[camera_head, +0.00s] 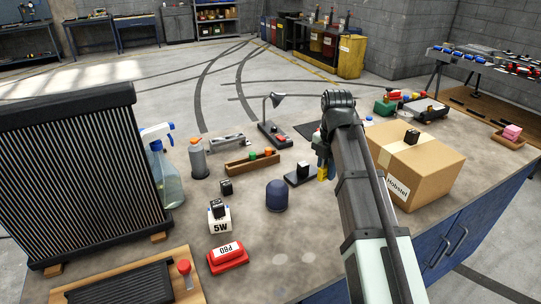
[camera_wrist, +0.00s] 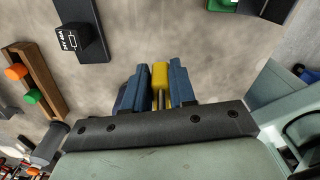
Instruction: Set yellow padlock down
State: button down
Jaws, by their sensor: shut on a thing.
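The yellow padlock (camera_head: 323,173) is small and partly hidden behind my arm in the head view. In the wrist view the padlock (camera_wrist: 160,74) sits between the two blue fingers of my gripper (camera_wrist: 155,88). My gripper (camera_head: 321,155) is shut on it and points down over the workbench (camera_head: 245,235). Bare grey bench top shows around the padlock in the wrist view. Whether its bottom touches the bench is unclear.
A cardboard box (camera_head: 425,165) stands just right of my gripper, with a small black block on top. A black relay on a dark base (camera_head: 302,172) and a dark blue cap (camera_head: 277,196) are at left. A wooden tray (camera_head: 250,164) lies farther left. Bare bench lies in front.

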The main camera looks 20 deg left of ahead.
jog(key=shift+n, duration=0.8)
jog(key=w+a, duration=0.4)
jog(key=a, duration=0.4)
jog(key=w+a, duration=0.5)
jog(key=a, duration=0.3)
jog(key=w+a, duration=0.4)
jog(key=a, duration=0.5)
jog(key=shift+w+f, duration=0.3)
jog(key=shift+w, duration=0.1)
jog(key=r+m, duration=0.1)
jog(key=m, duration=0.1)
send_over(258, 150)
jog(key=shift+m, duration=0.8)
jog(key=shift+w+f, duration=0.1)
jog(key=shift+f, duration=4.9)
jog(key=shift+f, duration=0.1)
jog(key=c, duration=0.9)
grip_release()
